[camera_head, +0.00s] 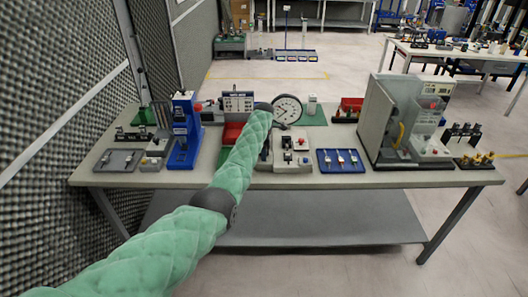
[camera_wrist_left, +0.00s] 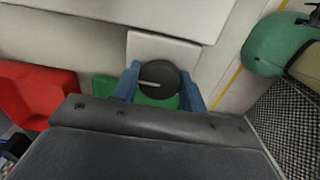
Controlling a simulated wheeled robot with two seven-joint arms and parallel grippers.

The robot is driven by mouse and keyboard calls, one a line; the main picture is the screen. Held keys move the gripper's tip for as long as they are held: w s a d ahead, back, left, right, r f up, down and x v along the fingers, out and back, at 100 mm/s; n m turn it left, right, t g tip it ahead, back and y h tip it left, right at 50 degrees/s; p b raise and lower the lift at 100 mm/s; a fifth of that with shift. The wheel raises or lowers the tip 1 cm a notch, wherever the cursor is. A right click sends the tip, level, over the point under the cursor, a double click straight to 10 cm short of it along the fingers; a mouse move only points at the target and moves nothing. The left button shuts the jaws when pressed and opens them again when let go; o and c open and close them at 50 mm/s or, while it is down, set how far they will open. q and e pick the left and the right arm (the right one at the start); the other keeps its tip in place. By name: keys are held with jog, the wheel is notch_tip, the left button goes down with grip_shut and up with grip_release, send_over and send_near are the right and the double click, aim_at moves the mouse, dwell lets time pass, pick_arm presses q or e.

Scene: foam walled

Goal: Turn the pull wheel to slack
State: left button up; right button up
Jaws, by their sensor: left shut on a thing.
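The pull wheel (camera_wrist_left: 165,72), a round black disc with a pale line across its face, shows in the middle of the left wrist view. My left gripper (camera_wrist_left: 159,86) is shut on it, with one blue finger on each side of its rim. In the head view my green padded left arm reaches over the bench to the area left of a round white-faced gauge (camera_head: 288,109). The arm hides the wheel and the fingers there. My right gripper is in neither view.
The bench (camera_head: 330,180) holds a blue press (camera_head: 186,128) at left, a blue tray (camera_head: 341,161), and a tall grey enclosure (camera_head: 375,120) at right. A red bin (camera_wrist_left: 32,92) lies left in the wrist view. A textured wall (camera_head: 60,120) borders the left.

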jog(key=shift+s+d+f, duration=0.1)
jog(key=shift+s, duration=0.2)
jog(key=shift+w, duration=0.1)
pick_arm(q)
jog(key=o, duration=0.7)
jog(key=shift+o, duration=1.3)
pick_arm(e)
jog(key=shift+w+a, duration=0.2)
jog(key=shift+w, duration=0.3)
